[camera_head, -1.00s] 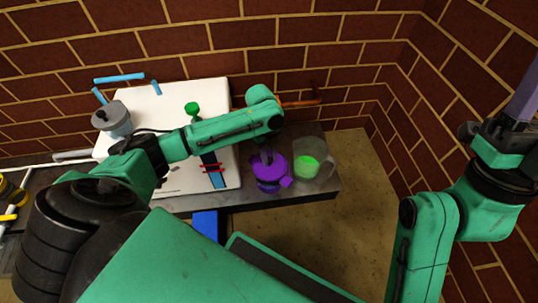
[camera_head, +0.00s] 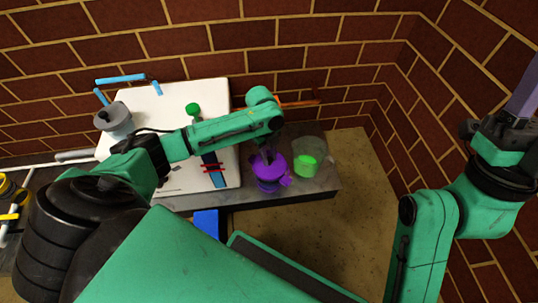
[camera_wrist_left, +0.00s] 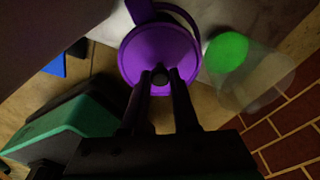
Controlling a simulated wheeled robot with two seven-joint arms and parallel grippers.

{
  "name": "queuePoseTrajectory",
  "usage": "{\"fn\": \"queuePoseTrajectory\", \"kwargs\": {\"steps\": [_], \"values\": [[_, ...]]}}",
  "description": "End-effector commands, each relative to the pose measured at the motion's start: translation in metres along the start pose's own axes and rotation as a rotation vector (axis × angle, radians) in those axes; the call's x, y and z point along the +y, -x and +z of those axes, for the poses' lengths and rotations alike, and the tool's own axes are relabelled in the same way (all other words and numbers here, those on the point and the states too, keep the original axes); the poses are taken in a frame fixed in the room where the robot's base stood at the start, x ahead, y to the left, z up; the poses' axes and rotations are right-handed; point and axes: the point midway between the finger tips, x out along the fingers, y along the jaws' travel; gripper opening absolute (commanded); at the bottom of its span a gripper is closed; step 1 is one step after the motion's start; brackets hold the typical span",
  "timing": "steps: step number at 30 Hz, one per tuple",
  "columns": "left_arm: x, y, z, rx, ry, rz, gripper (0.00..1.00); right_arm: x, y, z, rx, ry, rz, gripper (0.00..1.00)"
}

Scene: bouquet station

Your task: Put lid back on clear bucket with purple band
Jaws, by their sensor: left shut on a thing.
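The round purple lid (camera_head: 272,161) is at the right part of the bench in the head view. My left gripper (camera_head: 266,154) reaches down from above and is shut on the lid's small dark knob. In the left wrist view the lid (camera_wrist_left: 160,57) lies flat across the picture, with the fingertips (camera_wrist_left: 160,77) around the knob. A purple band (camera_head: 268,185) shows just below the lid in the head view. The lid hides most of the bucket, and I cannot tell whether it touches the rim. My right arm shows at the right; its gripper is out of view.
A clear container (camera_head: 312,147) with a green disc (camera_head: 306,166) stands close to the right of the lid. A white board (camera_head: 215,95) and a grey pot (camera_head: 116,120) are to the left. Brick walls stand behind and to the right. The bench's front edge is close.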

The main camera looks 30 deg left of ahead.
Motion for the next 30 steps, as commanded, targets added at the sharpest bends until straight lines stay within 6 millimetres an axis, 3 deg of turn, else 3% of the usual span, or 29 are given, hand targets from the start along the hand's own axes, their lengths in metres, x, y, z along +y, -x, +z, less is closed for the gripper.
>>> {"fn": "queuePoseTrajectory", "kwargs": {"steps": [30], "values": [[-0.0001, -0.0029, 0.0008, -0.001, 0.0, 0.0, 0.0, 0.0004, -0.0071, -0.0025, 0.0, 0.0, 0.0, 0.5]]}}
